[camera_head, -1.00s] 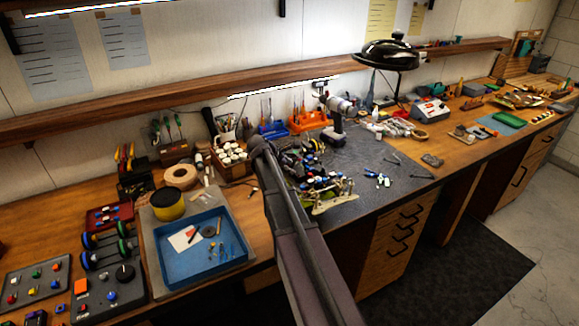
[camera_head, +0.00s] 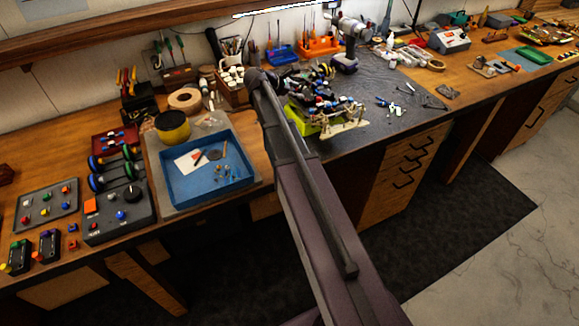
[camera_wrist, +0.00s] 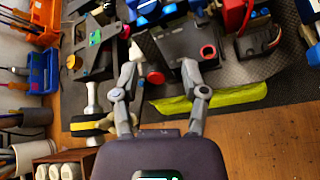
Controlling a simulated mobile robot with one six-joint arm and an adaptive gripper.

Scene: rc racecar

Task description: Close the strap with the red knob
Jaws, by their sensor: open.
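The racecar (camera_head: 322,108) stands on the dark mat in the head view, partly hidden behind my arm. In the wrist view its dark chassis (camera_wrist: 183,38) fills the upper middle, with a yellow-green panel (camera_wrist: 225,97) along its near side. A red knob (camera_wrist: 156,77) sits at the lower end of a dark strap (camera_wrist: 151,50), which slants up to the left and looks raised. My gripper (camera_wrist: 160,72) is open, its fingertips on either side of the knob and apart from it as seen from above. I cannot tell the height gap. The gripper is hidden in the head view.
A drill (camera_head: 347,45) stands behind the car. Orange (camera_wrist: 38,20) and blue (camera_wrist: 42,70) holders line the wrist view's left.

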